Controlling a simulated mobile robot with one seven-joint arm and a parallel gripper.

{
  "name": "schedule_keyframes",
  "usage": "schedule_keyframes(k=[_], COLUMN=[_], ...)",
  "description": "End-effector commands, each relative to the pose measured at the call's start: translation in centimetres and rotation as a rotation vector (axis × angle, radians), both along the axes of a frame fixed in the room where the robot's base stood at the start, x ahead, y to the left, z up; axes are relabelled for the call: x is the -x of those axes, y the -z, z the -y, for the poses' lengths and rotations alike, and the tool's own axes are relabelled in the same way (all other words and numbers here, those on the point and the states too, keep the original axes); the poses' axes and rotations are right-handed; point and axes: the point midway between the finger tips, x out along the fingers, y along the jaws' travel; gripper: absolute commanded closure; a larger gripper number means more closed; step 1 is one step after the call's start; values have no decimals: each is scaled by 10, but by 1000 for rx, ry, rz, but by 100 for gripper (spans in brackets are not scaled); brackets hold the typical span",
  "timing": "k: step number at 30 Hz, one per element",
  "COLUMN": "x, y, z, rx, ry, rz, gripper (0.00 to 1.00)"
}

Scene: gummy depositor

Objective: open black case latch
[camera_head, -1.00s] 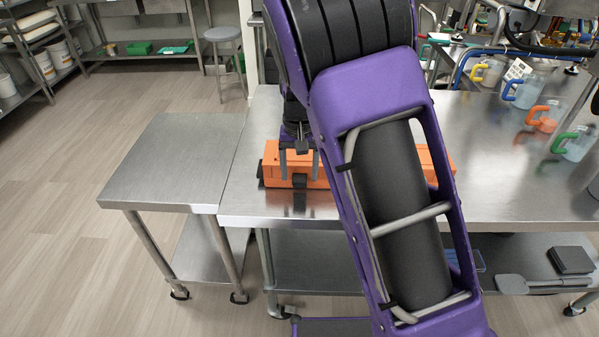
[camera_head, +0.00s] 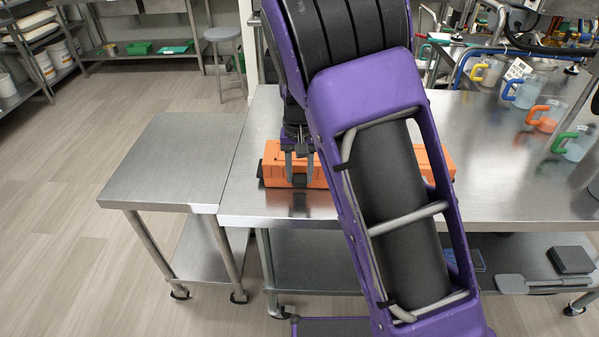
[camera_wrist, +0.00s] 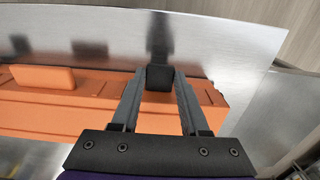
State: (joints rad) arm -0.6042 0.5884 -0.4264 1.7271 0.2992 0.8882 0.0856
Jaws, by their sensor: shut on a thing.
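An orange case (camera_head: 274,167) lies on the steel table, partly hidden behind my arm. It also shows in the wrist view (camera_wrist: 90,110), with a raised orange handle piece (camera_wrist: 42,77) on its long side. A small black latch (camera_wrist: 158,78) sits on that side, between my fingertips. My gripper (camera_head: 300,179) reaches down over the case's near side. Its two fingers stand on either side of the latch and are shut on it. The latch looks closed against the case, though the fingers partly hide it.
The steel table (camera_head: 520,205) is clear in front of the case. A lower steel side table (camera_head: 170,160) at the left is empty. Pitchers with coloured handles, one with an orange handle (camera_head: 546,116), stand at the right. A stool (camera_head: 224,40) stands behind.

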Motion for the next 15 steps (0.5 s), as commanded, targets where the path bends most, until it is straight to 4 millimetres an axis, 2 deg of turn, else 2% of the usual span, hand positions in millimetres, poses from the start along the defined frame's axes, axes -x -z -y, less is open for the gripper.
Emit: schedule_keyframes(k=[8,15], x=[6,19], y=[4,10], z=[-1,-2], rx=[1,6], ry=[-2,-4], rz=[82,258], gripper=[100,100])
